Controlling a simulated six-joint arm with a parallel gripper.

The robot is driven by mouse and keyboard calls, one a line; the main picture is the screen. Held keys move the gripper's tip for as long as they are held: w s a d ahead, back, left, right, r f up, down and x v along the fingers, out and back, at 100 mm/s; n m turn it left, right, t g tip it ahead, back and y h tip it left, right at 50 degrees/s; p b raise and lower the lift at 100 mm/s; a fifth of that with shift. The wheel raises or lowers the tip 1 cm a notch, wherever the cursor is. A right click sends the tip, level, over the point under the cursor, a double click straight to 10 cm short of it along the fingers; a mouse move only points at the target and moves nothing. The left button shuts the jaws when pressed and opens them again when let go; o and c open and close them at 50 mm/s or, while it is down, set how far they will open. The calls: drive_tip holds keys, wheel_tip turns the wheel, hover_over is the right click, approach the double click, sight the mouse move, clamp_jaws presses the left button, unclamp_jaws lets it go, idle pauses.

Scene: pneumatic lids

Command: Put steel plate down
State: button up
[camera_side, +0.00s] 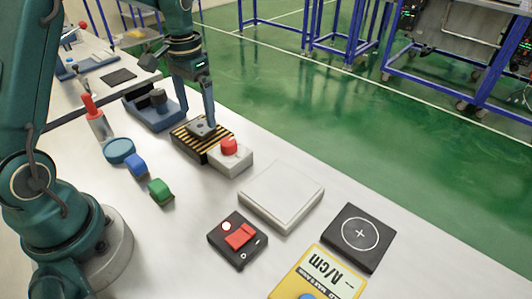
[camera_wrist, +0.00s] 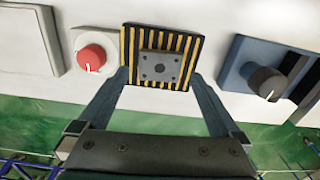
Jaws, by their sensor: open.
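The steel plate (camera_wrist: 160,67) is a small grey square with a dark centre hole and small corner holes. It lies flat on the black-and-yellow striped block (camera_wrist: 191,28). In the side view the plate (camera_side: 203,128) sits on top of the striped block (camera_side: 185,140), under my gripper (camera_side: 208,117). In the wrist view the fingers of my gripper (camera_wrist: 160,78) are spread wide, one on each side of the plate, with a gap to it on both sides. Nothing is held between them.
A red-knobbed white box (camera_side: 232,158) stands close beside the striped block, and a blue unit with a dark knob (camera_side: 155,110) is on its other side. A white flat box (camera_side: 281,195), red switch (camera_side: 238,238) and black crosshair pad (camera_side: 358,236) lie nearer the camera.

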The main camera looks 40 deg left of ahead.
sight(201, 129)
drive_tip(key=r, duration=0.2)
drive_tip(key=d+r, duration=0.1)
drive_tip(key=shift+s, duration=0.25)
drive_tip(key=s+d+r+t, duration=0.2)
drive_tip(key=s+d, duration=0.3)
drive_tip(key=s, duration=0.2)
drive_tip(key=s+d+r+t, duration=0.3)
drive_tip(key=s+d, duration=0.3)
drive_tip(key=s, duration=0.1)
drive_tip(key=shift+s+r+m, duration=0.15)
drive_tip(key=shift+r+m, duration=0.15)
drive_tip(key=shift+r, duration=0.05)
drive_tip(key=shift+s+f+t, duration=0.1)
drive_tip(key=shift+s+t, duration=0.15)
drive_tip(key=shift+t, duration=0.05)
drive_tip(key=shift+c, duration=0.6)
